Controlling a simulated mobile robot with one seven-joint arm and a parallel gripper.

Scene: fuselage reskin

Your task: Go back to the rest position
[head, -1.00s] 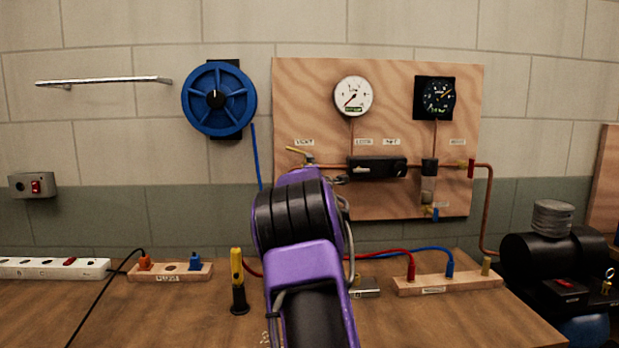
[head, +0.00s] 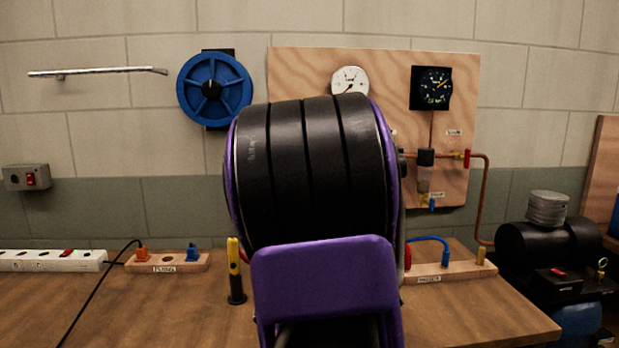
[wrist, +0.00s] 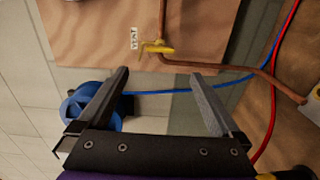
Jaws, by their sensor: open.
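My gripper (wrist: 168,98) shows in the wrist view with its two fingers spread wide apart and nothing between them. Beyond the fingertips is the wooden panel (wrist: 90,35) with a copper pipe and a yellow valve handle (wrist: 157,48) beside a "VENT" label. The fingers are apart from the handle. In the head view my purple and black arm fills the middle and hides the gripper, much of the panel (head: 300,65) and part of the bench.
A wooden bench (head: 150,305) carries a power strip (head: 50,260), a plug block (head: 165,263), a yellow-black tool (head: 235,270) and a hose block (head: 450,268). A blue reel (head: 213,90) hangs on the wall. A black compressor (head: 550,245) stands at right. Blue and red hoses pass near the gripper.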

